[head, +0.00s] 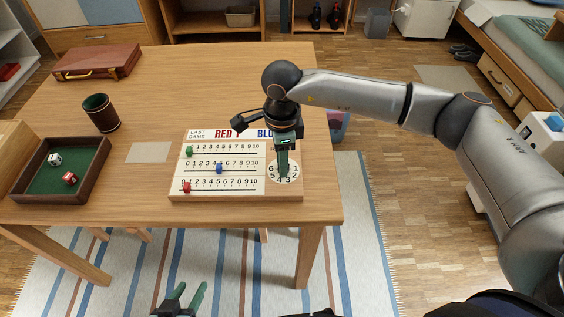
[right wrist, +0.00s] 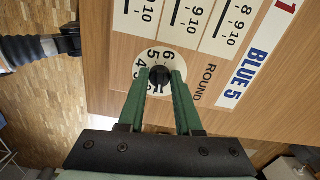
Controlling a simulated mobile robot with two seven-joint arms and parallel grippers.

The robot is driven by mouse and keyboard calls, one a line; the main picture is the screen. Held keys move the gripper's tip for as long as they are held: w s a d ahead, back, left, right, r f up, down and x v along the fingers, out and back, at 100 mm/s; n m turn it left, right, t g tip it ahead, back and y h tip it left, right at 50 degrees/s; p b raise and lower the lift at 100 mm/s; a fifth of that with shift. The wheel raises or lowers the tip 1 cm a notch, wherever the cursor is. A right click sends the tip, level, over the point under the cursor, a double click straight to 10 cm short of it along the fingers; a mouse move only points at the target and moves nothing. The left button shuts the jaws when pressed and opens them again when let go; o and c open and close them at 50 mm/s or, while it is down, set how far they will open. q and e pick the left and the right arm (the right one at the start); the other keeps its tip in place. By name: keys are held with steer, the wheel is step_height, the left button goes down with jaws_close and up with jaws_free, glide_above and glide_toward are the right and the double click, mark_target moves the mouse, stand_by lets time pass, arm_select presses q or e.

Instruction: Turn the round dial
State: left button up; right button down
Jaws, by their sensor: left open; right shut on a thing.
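The scoreboard (head: 222,190) lies on the wooden table, with number rows and red, blue and green pegs. The round dial (head: 294,167) is a white numbered disc at its right end, partly covered by my right gripper (head: 282,172) in the head view. In the right wrist view, the dial (right wrist: 152,55) has a dark centre knob (right wrist: 159,74), and the green fingers of my right gripper (right wrist: 159,79) are shut on it, one on each side. My left gripper (head: 184,298) is open and empty, low in front of the table, away from the board.
A dice tray (head: 101,175) with white and red dice is at the left of the table. The table's right edge is close to the dial.

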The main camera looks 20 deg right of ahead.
arm_select(q)
steer(key=shift+a+f, duration=0.1)
steer(key=shift+f, duration=0.05)
steer(key=shift+s+a+f, duration=0.1)
steer(key=shift+s, duration=0.25)
arm_select(e)
steer(key=shift+n, duration=0.3)
arm_select(q)
steer(key=shift+w, duration=0.1)
arm_select(e)
steer(key=c, duration=0.6)
jaws_free()
steer(key=shift+r, duration=0.1)
arm_select(q)
steer(key=shift+r, duration=0.2)
arm_select(e)
step_height(320, 180, up, 12)
steer(key=shift+r, duration=0.15)
steer(key=shift+s, duration=0.1)
